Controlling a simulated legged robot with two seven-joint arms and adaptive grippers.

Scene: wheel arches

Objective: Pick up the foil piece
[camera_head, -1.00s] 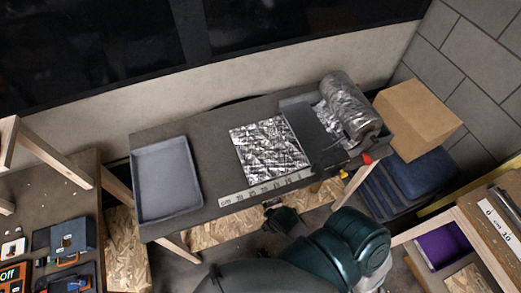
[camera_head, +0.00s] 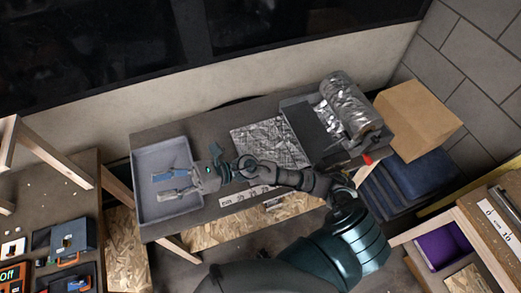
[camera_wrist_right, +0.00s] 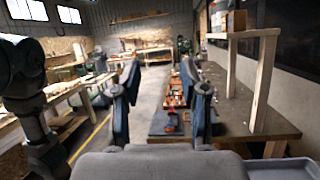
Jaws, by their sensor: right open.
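The foil piece (camera_head: 268,140) is a flat, crinkled silver square on the dark table. In the head view my right arm crosses over its lower left part and hides some of it. My right gripper (camera_head: 158,186) is past the foil on its left, over the grey tray, with its two fingers apart and pointing left. In the right wrist view the right gripper (camera_wrist_right: 162,105) has its fingers wide apart with nothing between them. My left gripper does not show.
The shallow grey tray (camera_head: 146,211) looks empty under the gripper. A foil roll (camera_head: 350,105) lies in a dark tray at the table's right. A ruler strip (camera_head: 233,198) runs along the front edge. A cardboard box (camera_head: 418,115) stands at right.

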